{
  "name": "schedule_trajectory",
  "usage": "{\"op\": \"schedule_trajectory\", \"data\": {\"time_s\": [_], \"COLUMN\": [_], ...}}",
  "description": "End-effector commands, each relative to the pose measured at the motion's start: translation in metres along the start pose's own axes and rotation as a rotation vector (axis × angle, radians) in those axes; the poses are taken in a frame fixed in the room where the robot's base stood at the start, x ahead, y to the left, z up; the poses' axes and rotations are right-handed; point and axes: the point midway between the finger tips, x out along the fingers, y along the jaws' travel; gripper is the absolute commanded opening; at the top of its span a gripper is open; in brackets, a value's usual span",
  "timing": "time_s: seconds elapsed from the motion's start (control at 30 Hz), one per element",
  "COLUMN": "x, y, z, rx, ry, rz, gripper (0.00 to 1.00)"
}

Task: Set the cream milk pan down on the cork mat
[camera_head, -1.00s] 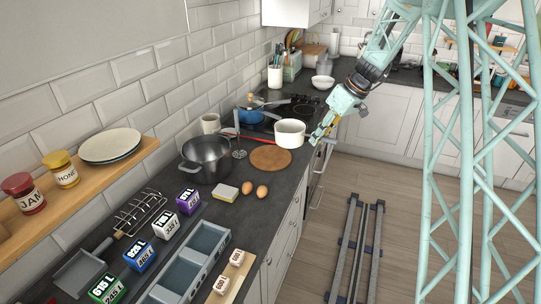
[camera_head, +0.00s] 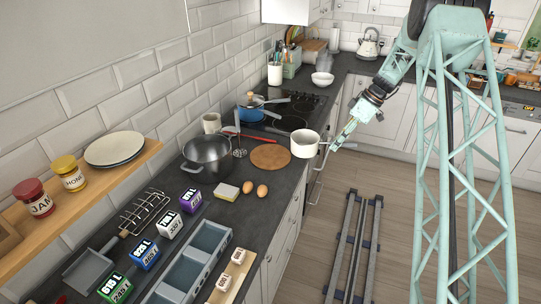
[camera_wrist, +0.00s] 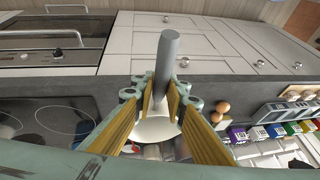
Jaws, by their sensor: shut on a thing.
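The cream milk pan (camera_head: 305,144) is upright or nearly so, just right of the cork mat (camera_head: 270,157) in the head view, by the worktop's front edge. My gripper (camera_head: 337,143) is on the pan's right, shut on its handle. In the wrist view, the grey handle (camera_wrist: 167,58) stands between my gripper's fingers (camera_wrist: 160,98), and part of the pale pan (camera_wrist: 155,130) shows beyond them. The round brown mat lies flat with its top bare. The pan appears held up, but its exact height is hard to tell.
A dark pot (camera_head: 207,155) stands left of the mat. A yellow sponge (camera_head: 226,191) and two eggs (camera_head: 255,189) lie nearer. Behind is a hob (camera_head: 292,122) with a blue pan (camera_head: 251,115). A red-handled utensil (camera_head: 258,138) lies behind the mat.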

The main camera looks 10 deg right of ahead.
Motion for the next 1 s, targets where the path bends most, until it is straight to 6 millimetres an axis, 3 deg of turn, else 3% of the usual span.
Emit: {"op": "schedule_trajectory", "data": {"time_s": [0.57,1.0], "x": [0.002,0.031], "y": [0.001,-0.011], "z": [-0.002,-0.049], "rx": [-0.008,-0.010], "ry": [-0.001,-0.001], "rz": [-0.003,-0.004], "gripper": [0.00,0.00]}}
